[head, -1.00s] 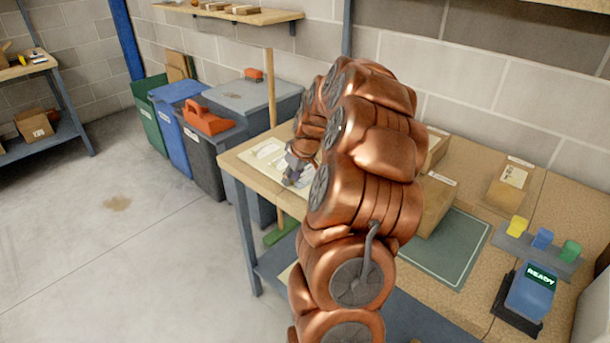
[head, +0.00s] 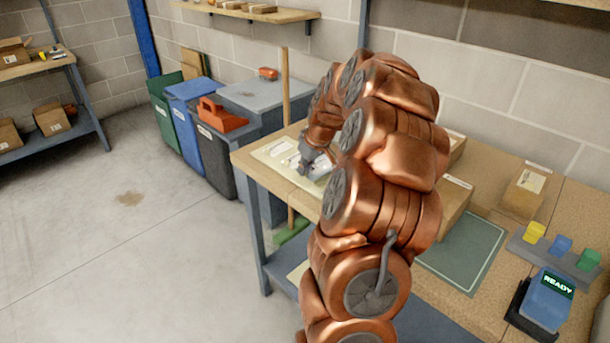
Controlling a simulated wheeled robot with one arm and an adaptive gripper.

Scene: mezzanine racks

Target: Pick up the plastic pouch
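My copper-coloured arm reaches over the workbench (head: 490,285). My gripper (head: 314,172), grey and small in this view, points down low over a pale mat (head: 262,152) at the bench's left end. Whitish items (head: 281,147) lie on this mat beside the gripper, too small to identify. I cannot clearly make out the plastic pouch; a pale patch right by the fingers may be part of it. The fingers are too small and partly covered to tell whether they are open or hold anything.
Cardboard boxes (head: 526,190) stand along the bench's back. A dark green mat (head: 466,252), a blue device (head: 548,298) reading READY and coloured blocks (head: 561,244) are at the right.

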